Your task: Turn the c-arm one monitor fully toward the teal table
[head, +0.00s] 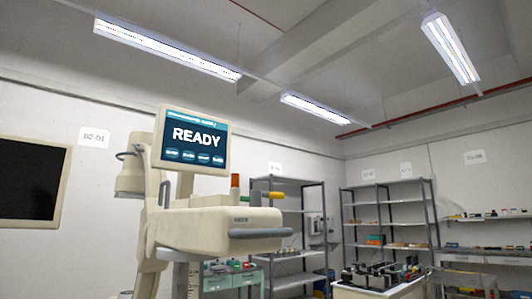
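A monitor (195,141) in a cream frame shows "READY" on a dark blue and teal screen. It stands on a post above a cream wheeled-cart type machine (215,229), which looks like the c-arm. Its screen faces mostly toward me, turned slightly to the right. The machine has a grey bumper or handle (260,233) on its right end and a cream curved part on its left. A teal-fronted table or drawer unit (233,281) shows low behind the machine, partly hidden by it. My gripper is not in view.
A dark screen in a cream frame (30,183) is at the left edge. Grey shelves (300,225) stand behind the machine, with more shelves (388,213) to the right. A white-topped table (380,290) with dark equipment is at lower right. The floor is out of view.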

